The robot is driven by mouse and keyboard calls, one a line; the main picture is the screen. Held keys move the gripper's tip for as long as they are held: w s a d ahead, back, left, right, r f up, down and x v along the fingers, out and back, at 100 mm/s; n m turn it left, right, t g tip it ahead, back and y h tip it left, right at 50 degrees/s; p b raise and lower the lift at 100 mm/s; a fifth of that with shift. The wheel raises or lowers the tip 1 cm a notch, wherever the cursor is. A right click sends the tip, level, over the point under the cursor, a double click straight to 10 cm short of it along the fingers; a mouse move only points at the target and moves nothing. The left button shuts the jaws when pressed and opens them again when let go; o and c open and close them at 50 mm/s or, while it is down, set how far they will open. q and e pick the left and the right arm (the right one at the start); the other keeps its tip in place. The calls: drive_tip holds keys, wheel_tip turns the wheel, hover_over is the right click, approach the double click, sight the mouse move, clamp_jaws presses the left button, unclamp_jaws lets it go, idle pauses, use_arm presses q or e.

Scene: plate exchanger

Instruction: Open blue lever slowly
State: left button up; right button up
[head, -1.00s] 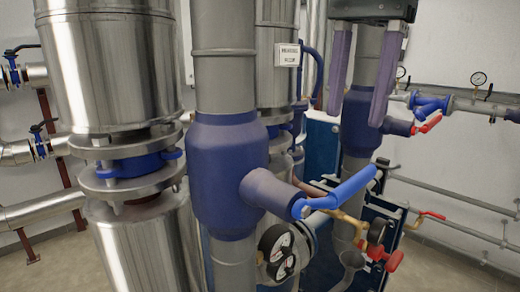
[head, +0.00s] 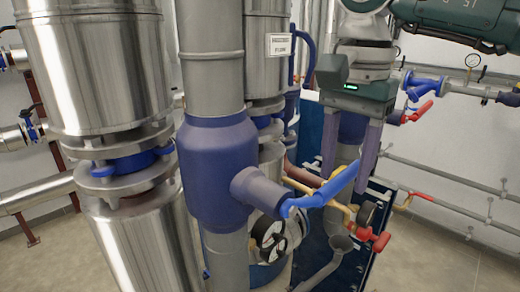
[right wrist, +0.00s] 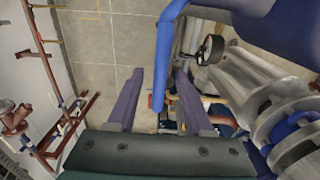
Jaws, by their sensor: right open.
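The blue lever (head: 332,187) sticks out to the right and slightly up from the stub of a dark blue valve body (head: 215,165) on a grey vertical pipe. My right gripper (head: 344,184) hangs over the lever's free end, fingers pointing down and apart. In the right wrist view the lever (right wrist: 165,75) runs between the two purple-grey fingers (right wrist: 158,72), with gaps visible on both sides. The gripper is open and holds nothing. My left gripper is not in view.
Pressure gauges (head: 268,232) sit below the lever. A red-handled valve (head: 381,241) is close to its lower right. Large shiny metal cylinders (head: 95,70) stand at the left. Pipes with red levers (head: 420,111) run along the right wall.

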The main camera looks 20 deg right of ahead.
drive_tip(key=shift+c, duration=0.3)
clamp_jaws()
idle(1.1)
